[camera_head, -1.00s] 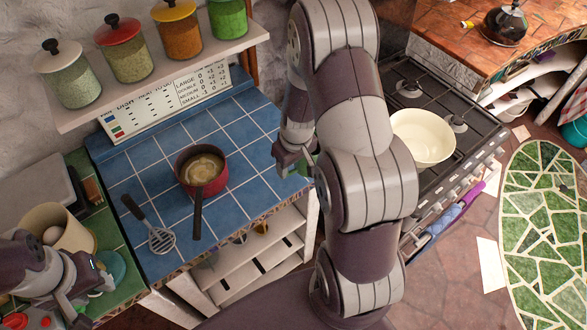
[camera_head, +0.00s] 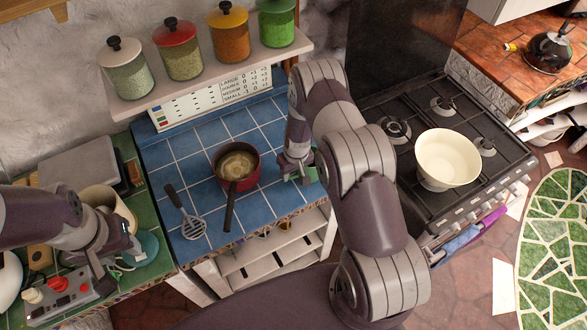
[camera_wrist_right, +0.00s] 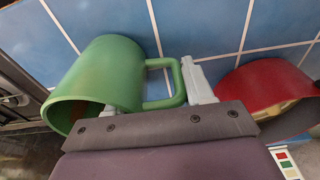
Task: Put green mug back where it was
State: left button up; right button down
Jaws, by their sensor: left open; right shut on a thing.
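The green mug (camera_wrist_right: 97,72) fills the left of the right wrist view, its open mouth toward the lower left and its handle toward the right. My right gripper (camera_wrist_right: 155,95) is shut on the mug's handle. In the head view my right gripper (camera_head: 297,172) is low over the blue-tiled counter (camera_head: 200,145), right of the red pot. There the mug (camera_head: 319,165) is mostly hidden by my right arm. I cannot tell whether it touches the tiles. My left gripper (camera_head: 122,250) is open and empty over the green counter at the left.
The red saucepan (camera_head: 240,182) stands close left of my right gripper; it also shows in the wrist view (camera_wrist_right: 265,85). A slotted spatula (camera_head: 190,222) lies left of it. The stove with a cream bowl (camera_head: 447,160) is at the right. A jar shelf (camera_head: 215,72) overhangs the back.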

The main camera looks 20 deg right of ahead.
jog(key=shift+f, duration=0.1)
jog(key=shift+c, duration=2.2)
grip_release()
jog(key=shift+s, duration=0.1)
